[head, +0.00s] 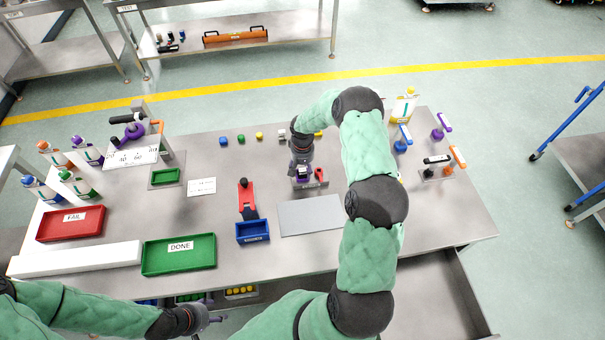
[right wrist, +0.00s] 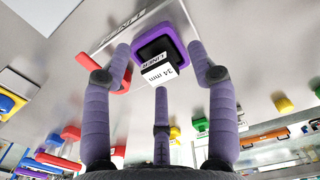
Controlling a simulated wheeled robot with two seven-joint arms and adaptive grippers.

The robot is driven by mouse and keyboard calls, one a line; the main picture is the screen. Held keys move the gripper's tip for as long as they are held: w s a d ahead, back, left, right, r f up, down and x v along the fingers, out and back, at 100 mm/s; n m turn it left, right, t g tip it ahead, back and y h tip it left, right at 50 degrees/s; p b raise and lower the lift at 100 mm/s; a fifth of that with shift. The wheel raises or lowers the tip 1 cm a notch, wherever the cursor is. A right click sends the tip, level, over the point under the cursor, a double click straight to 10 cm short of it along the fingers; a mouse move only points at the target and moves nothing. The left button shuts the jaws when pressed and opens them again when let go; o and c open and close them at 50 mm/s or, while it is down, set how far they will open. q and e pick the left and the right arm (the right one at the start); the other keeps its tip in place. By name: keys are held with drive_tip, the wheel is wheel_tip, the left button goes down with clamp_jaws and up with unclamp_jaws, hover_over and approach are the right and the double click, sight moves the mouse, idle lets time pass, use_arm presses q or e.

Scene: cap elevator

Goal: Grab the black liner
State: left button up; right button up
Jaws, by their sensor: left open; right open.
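A black square piece with a purple rim (right wrist: 158,43) lies between the fingertips of my right gripper in the right wrist view. A white label (right wrist: 161,70) reading "LINER 34 mm" is beside it. My right gripper (head: 304,178) is open over the middle of the table, and its purple fingers also show in the right wrist view (right wrist: 160,58). I cannot tell whether any finger touches the piece. In the head view the gripper mostly hides it. My left gripper (head: 208,319) is open and empty, low in front of the table.
A red stand (head: 245,193), blue bin (head: 252,238) and grey mat (head: 308,216) are near my right gripper. Green DONE (head: 180,264) and red FAIL (head: 56,231) trays are at left. Several small coloured caps lie behind, and a black-handled tool (head: 437,160) stands at right.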

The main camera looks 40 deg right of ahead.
sight(303, 170)
drive_tip(key=c, duration=1.1)
drive_tip(key=shift+r, duration=0.15)
drive_tip(key=shift+r, duration=0.5)
wheel_tip(303, 170, up, 2)
drive_tip(key=shift+d+r, duration=0.1)
drive_tip(key=shift+r, duration=0.05)
drive_tip(key=s+d+r, duration=0.5)
drive_tip(key=s+r, duration=0.4)
drive_tip(key=s, duration=0.4)
drive_tip(key=shift+r, duration=0.3)
drive_tip(key=shift+d, duration=0.1)
